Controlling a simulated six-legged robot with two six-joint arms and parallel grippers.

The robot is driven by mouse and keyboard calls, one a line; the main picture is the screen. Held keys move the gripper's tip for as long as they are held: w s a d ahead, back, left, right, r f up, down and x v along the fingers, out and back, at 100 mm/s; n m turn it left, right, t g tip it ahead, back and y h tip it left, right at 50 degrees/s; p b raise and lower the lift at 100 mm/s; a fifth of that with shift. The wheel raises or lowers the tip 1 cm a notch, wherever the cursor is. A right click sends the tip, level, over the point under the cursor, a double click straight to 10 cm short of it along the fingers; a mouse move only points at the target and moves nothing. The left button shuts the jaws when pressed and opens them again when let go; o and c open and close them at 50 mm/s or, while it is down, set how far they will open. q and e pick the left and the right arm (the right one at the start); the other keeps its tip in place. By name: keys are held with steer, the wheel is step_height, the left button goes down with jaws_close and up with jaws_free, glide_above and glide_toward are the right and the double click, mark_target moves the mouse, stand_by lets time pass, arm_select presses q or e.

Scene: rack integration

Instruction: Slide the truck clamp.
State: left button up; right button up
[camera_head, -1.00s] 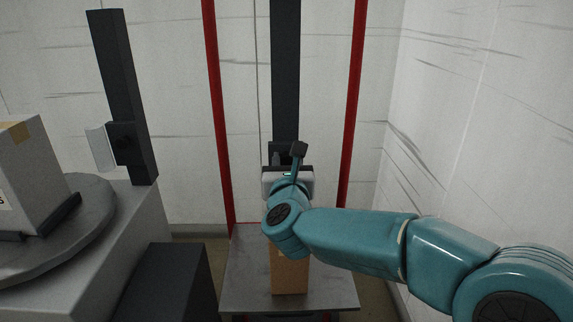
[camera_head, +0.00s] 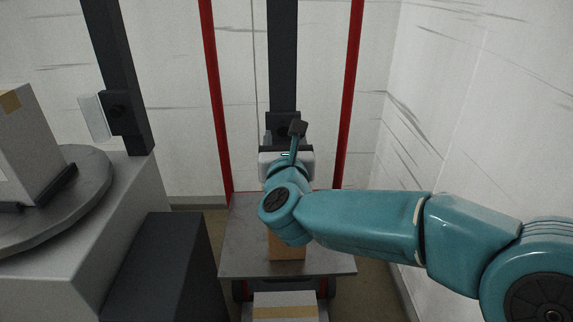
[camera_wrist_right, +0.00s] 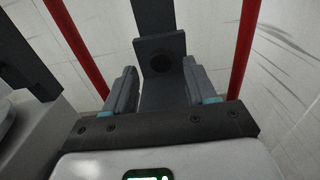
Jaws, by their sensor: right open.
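A dark block with a round knob, which looks like the truck clamp (camera_head: 284,122), sits on an upright dark column (camera_head: 283,55) between two red posts. It also shows in the right wrist view (camera_wrist_right: 161,62), ahead of my fingers and near the middle. My right gripper (camera_wrist_right: 162,90) is open, its two grey fingers apart with nothing held between them. In the head view the right gripper (camera_head: 286,150) is just in front of and below the block; contact cannot be told. Its fingertips are largely hidden there by the wrist. My left gripper is not in view.
A grey platform (camera_head: 240,258) below my right arm holds a cardboard box (camera_head: 287,251). Another box (camera_head: 285,306) shows at the bottom. At left, a turntable (camera_head: 88,178) carries a large box (camera_head: 28,140) beside a second dark column (camera_head: 112,60). A white wall stands at right.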

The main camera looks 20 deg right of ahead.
steer(key=v, duration=1.2)
steer(key=shift+s+p, duration=0.35)
steer(key=shift+p, duration=0.05)
steer(key=shift+s+a, duration=0.1)
steer(key=shift+a, duration=0.05)
